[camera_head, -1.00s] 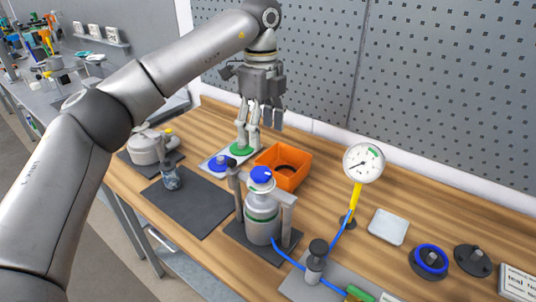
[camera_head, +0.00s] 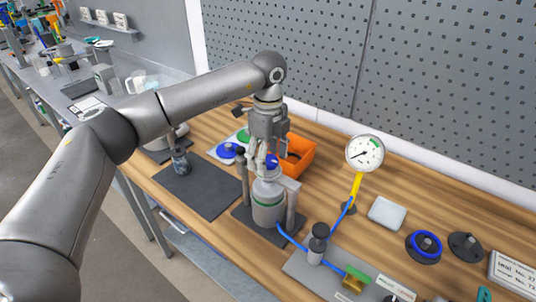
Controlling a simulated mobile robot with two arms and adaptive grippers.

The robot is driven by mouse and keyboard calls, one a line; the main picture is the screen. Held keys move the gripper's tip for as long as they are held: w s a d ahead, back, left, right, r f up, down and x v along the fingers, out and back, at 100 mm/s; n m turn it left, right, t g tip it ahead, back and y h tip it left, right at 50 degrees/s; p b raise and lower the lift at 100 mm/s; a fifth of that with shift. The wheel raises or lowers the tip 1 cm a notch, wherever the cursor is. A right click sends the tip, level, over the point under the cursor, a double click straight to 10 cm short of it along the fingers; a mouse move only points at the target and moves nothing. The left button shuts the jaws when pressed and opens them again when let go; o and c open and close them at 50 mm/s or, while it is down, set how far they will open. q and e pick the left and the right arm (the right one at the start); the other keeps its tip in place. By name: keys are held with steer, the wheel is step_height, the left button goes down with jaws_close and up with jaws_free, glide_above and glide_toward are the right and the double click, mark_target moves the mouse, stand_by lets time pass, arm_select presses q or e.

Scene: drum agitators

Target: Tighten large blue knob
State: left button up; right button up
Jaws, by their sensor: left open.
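The blue knob (camera_head: 272,161) sits on top of a grey-white drum (camera_head: 268,203) held in a dark stand with two side posts. My left gripper (camera_head: 262,164) points down right at this knob, with its fingers open. The fingers hide part of the knob, and I cannot tell whether they touch it. Another blue knob (camera_head: 229,150) lies on a white plate behind and to the left, beside a green one (camera_head: 243,135). My right gripper is not in view.
An orange bin (camera_head: 300,155) stands close behind the gripper. A pressure gauge (camera_head: 364,153) on a yellow stem rises to the right, with blue hoses running to a small valve block (camera_head: 319,241). A dark mat (camera_head: 205,187) lies on the left. A perforated wall panel stands behind.

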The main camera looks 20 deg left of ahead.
arm_select(q)
steer(key=shift+w, duration=0.15)
steer(key=c, duration=1)
steer(key=shift+c, duration=0.2)
